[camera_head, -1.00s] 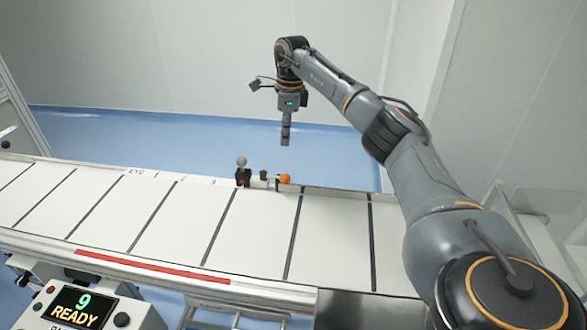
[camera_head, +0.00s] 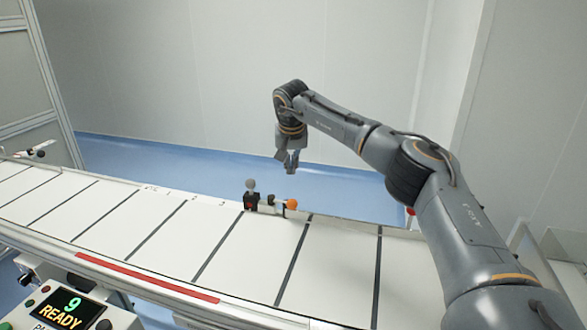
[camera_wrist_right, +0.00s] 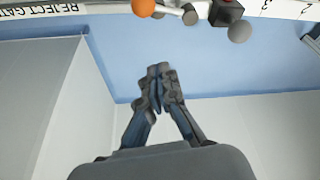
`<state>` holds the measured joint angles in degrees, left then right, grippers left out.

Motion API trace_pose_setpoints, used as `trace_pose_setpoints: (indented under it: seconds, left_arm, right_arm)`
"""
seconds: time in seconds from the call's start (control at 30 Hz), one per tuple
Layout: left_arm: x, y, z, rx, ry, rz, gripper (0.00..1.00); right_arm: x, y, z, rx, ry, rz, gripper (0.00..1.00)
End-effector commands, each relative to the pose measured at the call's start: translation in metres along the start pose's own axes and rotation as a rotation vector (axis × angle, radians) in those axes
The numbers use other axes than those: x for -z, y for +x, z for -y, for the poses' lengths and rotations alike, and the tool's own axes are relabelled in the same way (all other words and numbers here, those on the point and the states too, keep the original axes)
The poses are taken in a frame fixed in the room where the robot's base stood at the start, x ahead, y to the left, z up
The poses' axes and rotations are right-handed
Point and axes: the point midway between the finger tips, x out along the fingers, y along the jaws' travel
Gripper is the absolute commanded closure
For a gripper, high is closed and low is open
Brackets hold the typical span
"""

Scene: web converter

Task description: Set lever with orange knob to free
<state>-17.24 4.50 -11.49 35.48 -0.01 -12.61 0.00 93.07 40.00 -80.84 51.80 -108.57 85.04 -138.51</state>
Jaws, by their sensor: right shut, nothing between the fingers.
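The orange knob (camera_head: 292,204) sits at the right end of a small lever on the far edge of the conveyor. Beside it on the left is a black block with a grey ball knob (camera_head: 250,184) on top. My right gripper (camera_head: 291,172) is above and beyond the orange knob, apart from it, pointing down. In the right wrist view the gripper (camera_wrist_right: 159,70) is shut and empty. There the orange knob (camera_wrist_right: 144,7) is at the top edge, partly cut off, with the grey knob (camera_wrist_right: 240,32) to its right. My left gripper is not in view.
The conveyor (camera_head: 240,250) crosses the view, with a clear white belt with dark crossbars. A panel reading "9 READY" (camera_head: 60,308) is at the lower left. "REJECT GATE" lettering (camera_wrist_right: 60,10) shows near the orange knob. Blue floor and pale walls lie beyond.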

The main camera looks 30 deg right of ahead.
Motion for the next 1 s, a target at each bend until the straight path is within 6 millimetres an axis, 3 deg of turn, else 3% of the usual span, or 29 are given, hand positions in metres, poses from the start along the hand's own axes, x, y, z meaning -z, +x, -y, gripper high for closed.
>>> trace_pose_setpoints:
  seconds: [0.1,0.37,1.0]
  left_arm:
    - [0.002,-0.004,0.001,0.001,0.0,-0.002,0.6]
    - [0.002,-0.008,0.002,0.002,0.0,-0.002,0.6]
    - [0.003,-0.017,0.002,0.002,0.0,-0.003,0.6]
  right_arm:
    - [-0.001,0.025,0.0,-0.002,0.001,0.004,1.0]
    - [-0.001,0.07,0.0,-0.002,0.003,0.003,1.0]
    - [-0.039,0.063,-0.001,-0.001,0.002,0.001,1.0]
